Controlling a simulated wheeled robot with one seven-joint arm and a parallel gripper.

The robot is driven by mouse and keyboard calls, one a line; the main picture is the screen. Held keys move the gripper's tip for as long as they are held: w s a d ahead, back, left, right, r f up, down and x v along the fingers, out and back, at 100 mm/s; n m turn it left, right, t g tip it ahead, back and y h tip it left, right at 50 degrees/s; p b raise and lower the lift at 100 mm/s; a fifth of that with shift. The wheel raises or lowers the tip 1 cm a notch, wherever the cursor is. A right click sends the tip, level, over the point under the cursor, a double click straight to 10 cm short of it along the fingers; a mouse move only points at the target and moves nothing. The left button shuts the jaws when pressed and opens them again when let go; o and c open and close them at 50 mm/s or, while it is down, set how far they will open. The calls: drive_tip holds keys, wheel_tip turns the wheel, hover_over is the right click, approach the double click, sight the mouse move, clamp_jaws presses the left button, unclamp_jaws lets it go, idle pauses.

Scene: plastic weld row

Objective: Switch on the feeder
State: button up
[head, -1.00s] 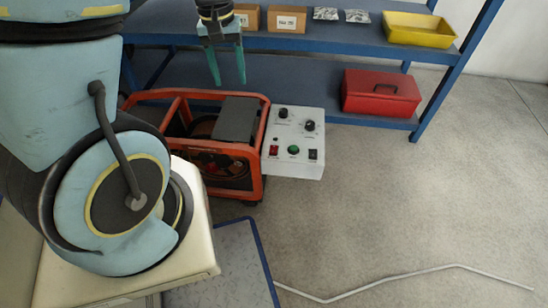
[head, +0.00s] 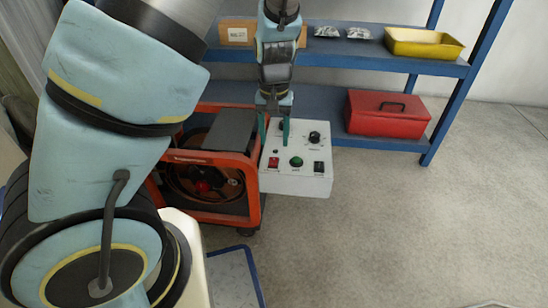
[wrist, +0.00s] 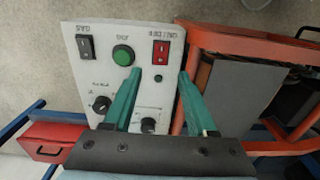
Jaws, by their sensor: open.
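The feeder's white control panel (head: 290,184) is fixed to the right side of an orange-framed machine (head: 203,160). It carries a red rocker switch (head: 273,162), a green button (head: 296,161), a black rocker switch (head: 319,167) and knobs. The red switch (wrist: 160,50) also shows in the wrist view, lying just beyond the fingertips. Its label is upside down and too small to read surely. My gripper (head: 274,128) is open and empty, its green fingers pointing down over the panel's back left. In the wrist view its fingertips (wrist: 159,75) straddle a small black round part; contact cannot be told.
A blue shelf (head: 380,64) stands behind, with a yellow tray (head: 424,43), silver packets (head: 343,32) and a cardboard box (head: 238,33). A red box (head: 388,114) sits on its lower level.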

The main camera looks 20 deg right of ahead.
sight(274, 159)
wheel_tip(274, 159, down, 5)
drive_tip(key=shift+f+b, duration=0.2)
drive_tip(key=shift+b, duration=0.8)
clamp_jaws()
